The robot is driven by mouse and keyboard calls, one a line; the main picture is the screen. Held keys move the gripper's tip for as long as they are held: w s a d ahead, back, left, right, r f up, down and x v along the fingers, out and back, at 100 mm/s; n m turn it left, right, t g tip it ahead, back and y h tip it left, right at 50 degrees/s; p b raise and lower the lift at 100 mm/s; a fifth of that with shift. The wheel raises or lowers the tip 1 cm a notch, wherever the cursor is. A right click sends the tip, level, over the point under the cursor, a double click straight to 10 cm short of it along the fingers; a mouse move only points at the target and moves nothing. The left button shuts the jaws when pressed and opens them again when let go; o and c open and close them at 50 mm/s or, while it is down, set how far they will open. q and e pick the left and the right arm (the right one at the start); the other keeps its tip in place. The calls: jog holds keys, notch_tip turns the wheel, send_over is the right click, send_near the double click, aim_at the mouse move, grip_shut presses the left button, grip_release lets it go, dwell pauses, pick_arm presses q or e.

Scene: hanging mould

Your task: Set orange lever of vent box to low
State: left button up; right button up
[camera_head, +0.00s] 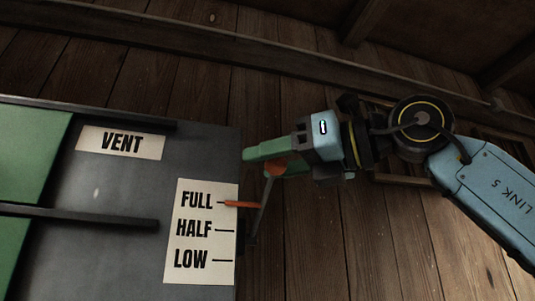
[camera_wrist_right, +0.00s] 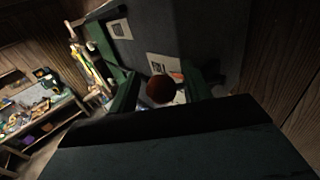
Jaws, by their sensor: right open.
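The grey vent box (camera_head: 110,185) fills the left of the head view. Its scale plate (camera_head: 205,255) reads FULL, HALF and LOW. The orange pointer (camera_head: 242,204) of the lever lies level with the FULL mark. The lever's thin arm (camera_head: 263,205) rises from the box's right side to an orange knob (camera_head: 275,170). My right gripper (camera_head: 262,162) is open, with its green fingers on either side of the knob. In the right wrist view the dark, round knob (camera_wrist_right: 160,89) sits between both fingers; contact cannot be told. My left gripper is not in view.
A VENT label (camera_head: 121,143) is on the box's upper face. A plank wall (camera_head: 310,235) stands behind, with beams above. In the right wrist view a cluttered workbench (camera_wrist_right: 35,110) stands at the left, apart from the box.

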jog(key=shift+w+a, duration=0.2)
jog(key=shift+a, duration=0.25)
grip_shut()
jog(key=shift+f, duration=0.15)
